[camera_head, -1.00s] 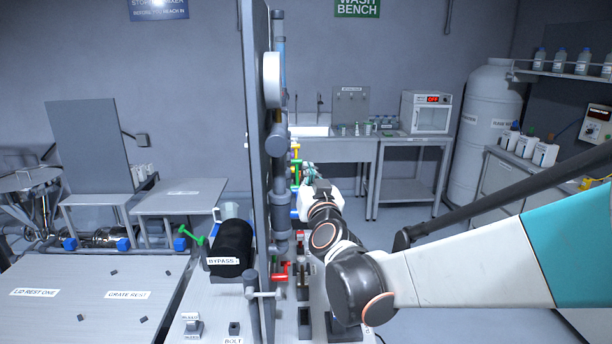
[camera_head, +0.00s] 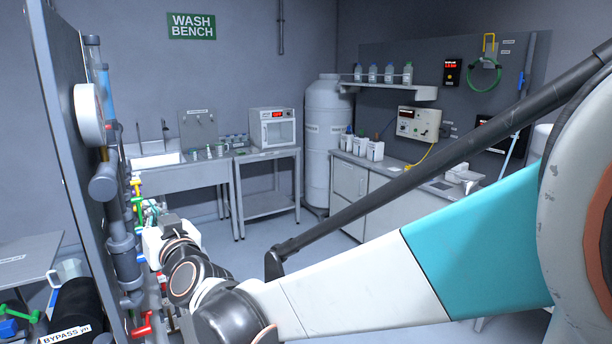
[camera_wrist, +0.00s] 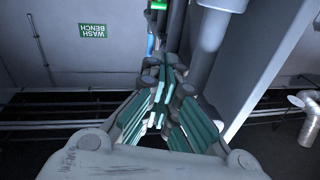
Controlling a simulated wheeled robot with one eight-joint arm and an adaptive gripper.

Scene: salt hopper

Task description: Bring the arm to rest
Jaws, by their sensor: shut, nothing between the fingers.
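My gripper (camera_wrist: 158,105) fills the middle of the wrist view, its teal-padded fingers drawn together with nothing between them. In the head view my gripper is mostly hidden behind its white wrist housing, close to the pipes of the tall grey panel (camera_head: 62,120). My arm reaches from the right edge across the lower middle to that panel, bent at dark joints. In the wrist view a grey pipe (camera_wrist: 208,40) and the panel (camera_wrist: 262,50) stand just beyond and to the right of the fingers. I cannot tell whether the fingers touch anything.
Valves, including a red handle (camera_head: 143,325), line the panel near my wrist. A jug (camera_head: 68,272) and a black bypass cylinder (camera_head: 78,308) sit left of it. The wash bench (camera_head: 180,170), white tank (camera_head: 325,140) and cabinets (camera_head: 350,182) stand behind. Open floor lies between.

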